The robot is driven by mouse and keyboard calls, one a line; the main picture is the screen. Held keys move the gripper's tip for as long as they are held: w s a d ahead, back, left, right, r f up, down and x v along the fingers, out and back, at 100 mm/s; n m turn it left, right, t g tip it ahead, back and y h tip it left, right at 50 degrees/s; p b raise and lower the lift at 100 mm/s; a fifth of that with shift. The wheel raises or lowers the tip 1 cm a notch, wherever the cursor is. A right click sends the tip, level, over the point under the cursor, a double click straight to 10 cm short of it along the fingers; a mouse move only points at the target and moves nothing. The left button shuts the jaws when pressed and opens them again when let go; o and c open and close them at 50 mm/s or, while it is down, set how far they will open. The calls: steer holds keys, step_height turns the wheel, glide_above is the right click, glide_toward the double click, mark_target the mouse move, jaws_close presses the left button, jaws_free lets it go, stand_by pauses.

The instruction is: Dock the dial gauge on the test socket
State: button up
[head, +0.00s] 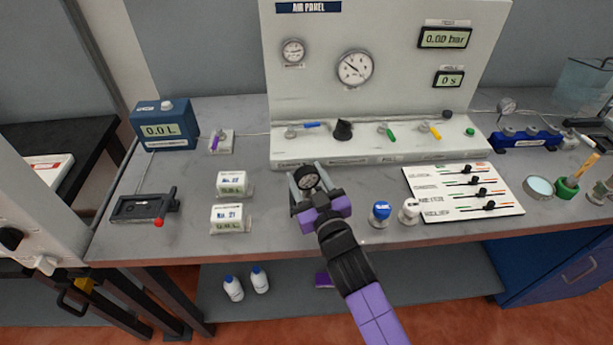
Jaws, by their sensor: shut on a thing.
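A small dial gauge (308,177) with a black rim and pale face is between the fingers of my gripper (310,186). My gripper is shut on it, over the grey bench in front of the air panel (325,110). The gauge's lower part is hidden by the gripper. The panel's base ledge carries a row of fittings: a grey one at the left, a black one (343,130), and valves with blue, green and yellow levers. I cannot tell which fitting is the test socket. The gauge is apart from the ledge, on its near side.
A blue meter (164,127) is at the far left. Bench between blocks and gripper is clear.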

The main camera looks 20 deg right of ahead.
steer(key=shift+f+b, duration=0.5)
steer(key=shift+f, duration=0.05)
steer(key=shift+r, duration=0.2)
steer(key=shift+r+p, duration=0.4)
steer(key=shift+p, duration=0.1)
steer(key=shift+r, duration=0.25)
steer(key=shift+f+b, duration=0.75)
steer(key=shift+f, duration=0.1)
stand_by(1.0)
steer(key=o, duration=1.3)
